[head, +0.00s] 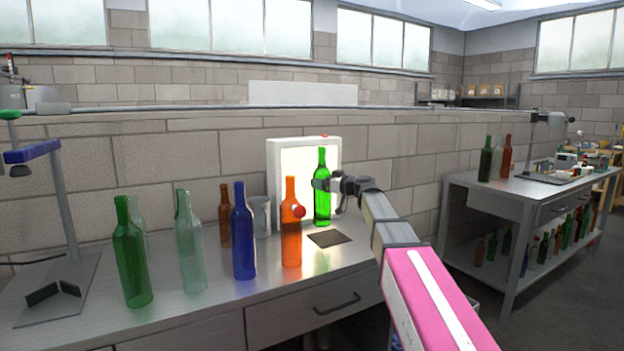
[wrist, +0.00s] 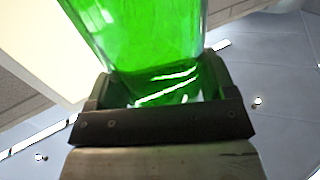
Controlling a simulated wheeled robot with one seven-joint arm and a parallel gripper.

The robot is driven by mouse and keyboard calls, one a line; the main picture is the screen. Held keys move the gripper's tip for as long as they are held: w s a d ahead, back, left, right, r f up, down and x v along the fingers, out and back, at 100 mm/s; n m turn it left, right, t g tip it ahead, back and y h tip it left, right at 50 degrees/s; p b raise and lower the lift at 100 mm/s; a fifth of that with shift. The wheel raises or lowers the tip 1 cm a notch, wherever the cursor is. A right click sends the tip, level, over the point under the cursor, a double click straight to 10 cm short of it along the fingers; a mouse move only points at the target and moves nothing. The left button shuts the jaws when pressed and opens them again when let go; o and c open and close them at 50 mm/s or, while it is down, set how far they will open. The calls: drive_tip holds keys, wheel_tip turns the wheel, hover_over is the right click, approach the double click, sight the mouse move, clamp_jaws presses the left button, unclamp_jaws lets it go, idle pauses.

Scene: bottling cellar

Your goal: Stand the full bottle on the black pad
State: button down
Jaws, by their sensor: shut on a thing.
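My gripper (head: 322,185) is shut on a bright green bottle (head: 322,208). It holds the bottle upright in front of the lit white panel, behind and above the black pad. In the wrist view the green bottle (wrist: 140,35) fills the space between the jaws (wrist: 155,95). I cannot tell a liquid level in it. The black pad (head: 330,239) lies flat and bare on the bench, in front of the light panel. The bottle's base looks close to the bench top, but I cannot tell whether it touches.
An orange bottle (head: 291,245) stands left of the pad. A blue bottle (head: 243,240), a clear bottle (head: 191,250), a dark green bottle (head: 131,260) and a brown bottle (head: 224,220) stand farther left. The light panel (head: 275,165) stands behind. Bench (head: 200,300) space in front is clear.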

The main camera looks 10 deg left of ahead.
wheel_tip(320, 180, down, 6)
drive_tip(key=w+d, duration=0.1)
drive_tip(key=d, duration=0.1)
drive_tip(key=shift+w+d, duration=0.25)
drive_tip(key=shift+d, duration=0.15)
unclamp_jaws()
drive_tip(key=v, duration=1.2)
